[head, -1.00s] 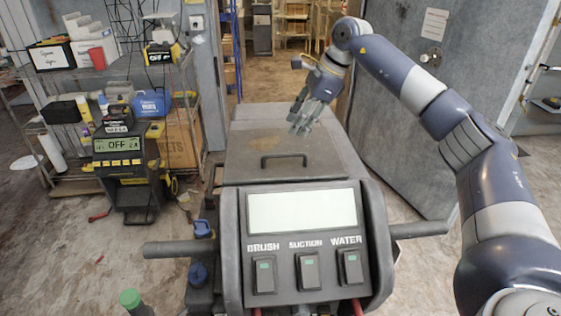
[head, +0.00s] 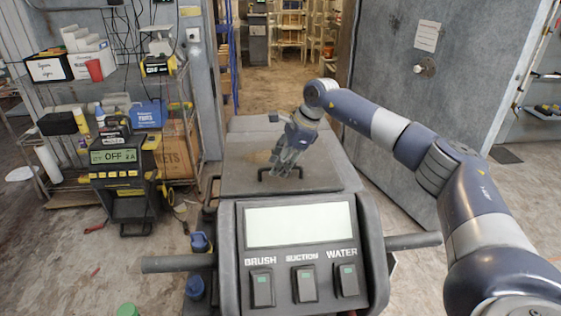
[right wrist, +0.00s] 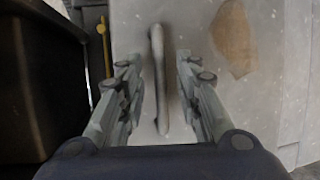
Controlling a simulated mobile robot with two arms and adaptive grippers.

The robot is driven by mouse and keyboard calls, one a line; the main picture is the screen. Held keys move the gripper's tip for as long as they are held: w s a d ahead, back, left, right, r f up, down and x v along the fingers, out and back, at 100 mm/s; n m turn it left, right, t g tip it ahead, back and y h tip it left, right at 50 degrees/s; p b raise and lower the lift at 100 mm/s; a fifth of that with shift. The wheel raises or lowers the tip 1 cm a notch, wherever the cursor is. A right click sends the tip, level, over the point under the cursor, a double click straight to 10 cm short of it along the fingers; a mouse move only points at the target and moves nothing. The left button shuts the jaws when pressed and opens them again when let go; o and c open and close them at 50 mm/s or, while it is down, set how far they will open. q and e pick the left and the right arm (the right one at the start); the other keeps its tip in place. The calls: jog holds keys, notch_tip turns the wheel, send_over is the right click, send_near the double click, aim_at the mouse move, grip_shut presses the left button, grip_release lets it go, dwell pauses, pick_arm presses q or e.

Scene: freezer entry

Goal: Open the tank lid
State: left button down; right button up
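The tank lid (head: 325,178) is a flat grey panel on top of the floor-cleaning machine, and it lies closed. Its dark bar handle (head: 266,174) stands near the lid's front edge. My right gripper (head: 283,172) is at the handle, pointing down. In the right wrist view the handle (right wrist: 158,80) runs lengthwise between the two open fingers of the gripper (right wrist: 158,90), with a gap on each side. The lid (right wrist: 205,110) shows below, with a brownish patch. My left gripper is not in view.
The machine's control panel (head: 300,225) with BRUSH, SUCTION and WATER switches faces me, with a handlebar (head: 178,262) sticking out on each side. A cluttered shelf (head: 90,190) and a charger reading OFF (head: 120,157) stand left. A grey door (head: 425,110) is at right.

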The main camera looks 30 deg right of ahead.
grip_shut()
jog(key=shift+r, duration=0.1)
jog(key=w+d+r+p, duration=0.2)
jog(key=w+r+p, duration=0.3)
jog(key=r+p, duration=0.4)
jog(key=shift+d+r, duration=0.4)
jog(key=shift+r, duration=0.55)
